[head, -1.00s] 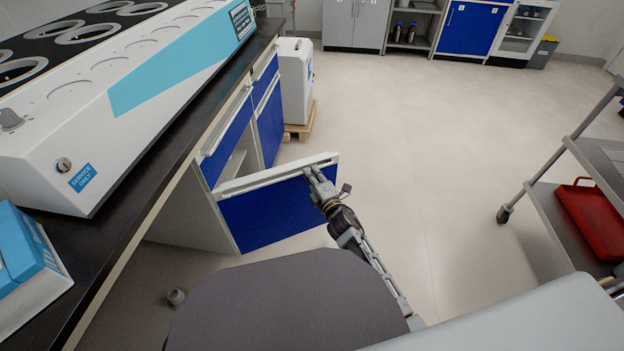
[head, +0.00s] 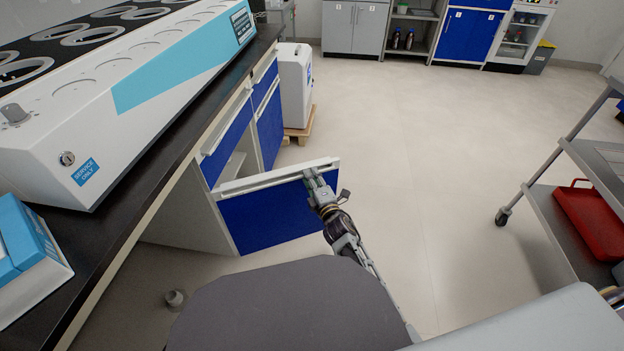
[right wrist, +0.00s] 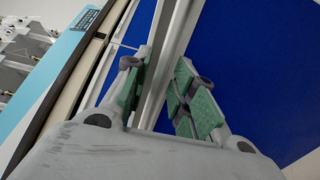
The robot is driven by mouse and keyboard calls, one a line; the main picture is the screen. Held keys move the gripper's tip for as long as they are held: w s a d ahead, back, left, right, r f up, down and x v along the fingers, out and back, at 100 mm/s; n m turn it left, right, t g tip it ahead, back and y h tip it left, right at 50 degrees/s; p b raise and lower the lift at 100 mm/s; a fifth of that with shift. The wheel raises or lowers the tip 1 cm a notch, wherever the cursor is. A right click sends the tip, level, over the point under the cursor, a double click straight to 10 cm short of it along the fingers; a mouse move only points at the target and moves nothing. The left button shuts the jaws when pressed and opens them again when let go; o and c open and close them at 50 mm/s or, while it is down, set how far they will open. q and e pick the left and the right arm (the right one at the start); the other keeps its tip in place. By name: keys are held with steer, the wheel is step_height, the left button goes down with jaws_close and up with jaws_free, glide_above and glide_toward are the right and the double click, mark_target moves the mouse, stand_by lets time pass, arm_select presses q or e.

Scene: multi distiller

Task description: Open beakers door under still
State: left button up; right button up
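The blue beakers door (head: 272,217) with a white handle rail along its top stands swung out wide from the cabinet under the white still (head: 110,115). My right gripper (head: 312,174) is at the top of the door, near its free end. In the right wrist view, the green-padded fingers of my right gripper (right wrist: 162,62) lie on either side of the pale rail (right wrist: 169,50) and close in on it, with the blue door panel (right wrist: 255,60) beside them. Contact at the fingertips is partly hidden. My left gripper is not in view.
The black counter (head: 115,225) runs along the left, with a blue and white box (head: 25,255) near. A grey cart (head: 560,235) with a red tray (head: 590,220) stands at the right. A white unit on a wooden base (head: 297,90) stands beyond the cabinets. The middle floor is clear.

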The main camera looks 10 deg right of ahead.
steer(key=shift+s, duration=0.15)
stand_by(0.3)
steer(key=s+d, duration=0.1)
steer(key=s, duration=1)
steer(key=shift+s+d, duration=0.25)
steer(key=shift+s, duration=0.05)
stand_by(0.4)
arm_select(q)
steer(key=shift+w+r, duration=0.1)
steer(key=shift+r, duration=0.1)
arm_select(e)
steer(key=shift+r, duration=0.15)
